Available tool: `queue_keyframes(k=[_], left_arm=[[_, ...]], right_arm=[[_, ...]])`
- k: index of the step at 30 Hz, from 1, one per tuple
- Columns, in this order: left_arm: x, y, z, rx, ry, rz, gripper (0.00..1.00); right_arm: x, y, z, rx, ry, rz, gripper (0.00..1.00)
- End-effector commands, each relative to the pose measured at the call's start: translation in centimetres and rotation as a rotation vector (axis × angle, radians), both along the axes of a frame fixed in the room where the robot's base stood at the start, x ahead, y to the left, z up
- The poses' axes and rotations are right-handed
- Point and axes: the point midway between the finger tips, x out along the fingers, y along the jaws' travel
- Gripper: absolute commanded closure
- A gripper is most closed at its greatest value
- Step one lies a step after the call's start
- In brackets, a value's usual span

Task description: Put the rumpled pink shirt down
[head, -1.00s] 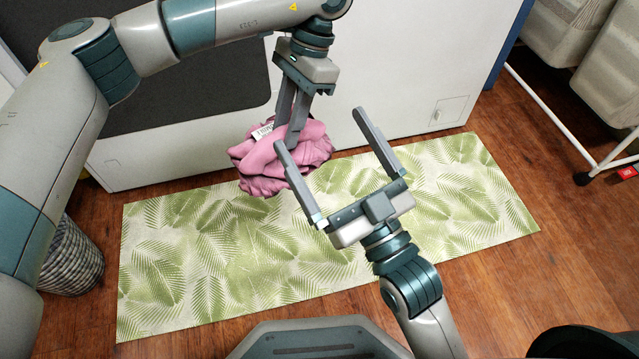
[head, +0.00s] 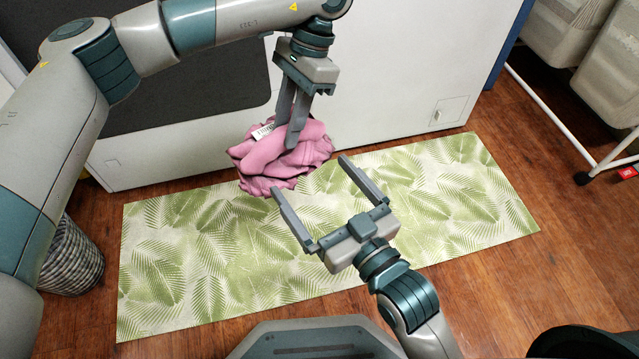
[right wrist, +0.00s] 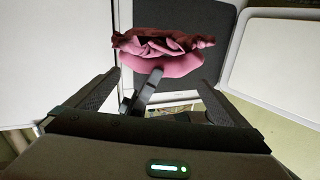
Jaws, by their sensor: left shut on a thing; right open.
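The rumpled pink shirt (head: 276,160) is bunched up in my left gripper (head: 294,138), which is shut on it. A white tag shows near the fingers. The shirt appears held above the far part of the leaf-patterned mat, in front of the white appliance. My right gripper (head: 309,175) is open and empty, lower and to the right of the shirt, apart from it. In the right wrist view the pink shirt (right wrist: 160,58) shows ahead, beyond the open fingers of my right gripper (right wrist: 170,95), with a grey finger of my left gripper below it.
A green leaf-patterned mat (head: 220,275) lies on the wooden floor (head: 570,275), mostly clear. A white appliance (head: 400,85) with a dark panel stands behind it. A woven basket (head: 72,262) is at left. A white-framed rack (head: 548,112) with grey fabric stands at right.

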Motion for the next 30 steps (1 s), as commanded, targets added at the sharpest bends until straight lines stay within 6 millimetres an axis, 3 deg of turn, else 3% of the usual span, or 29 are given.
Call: queue_keyframes(k=[21, 30], left_arm=[[0.0, 0.0, 0.0, 0.0, 0.0, 0.0, 1.0], [0.0, 0.0, 0.0, 0.0, 0.0, 0.0, 1.0]], right_arm=[[8.5, 4.6, 0.1, 0.001, -0.002, 0.001, 0.0], [10.0, 5.4, 0.1, 0.001, -0.001, 0.001, 0.0]])
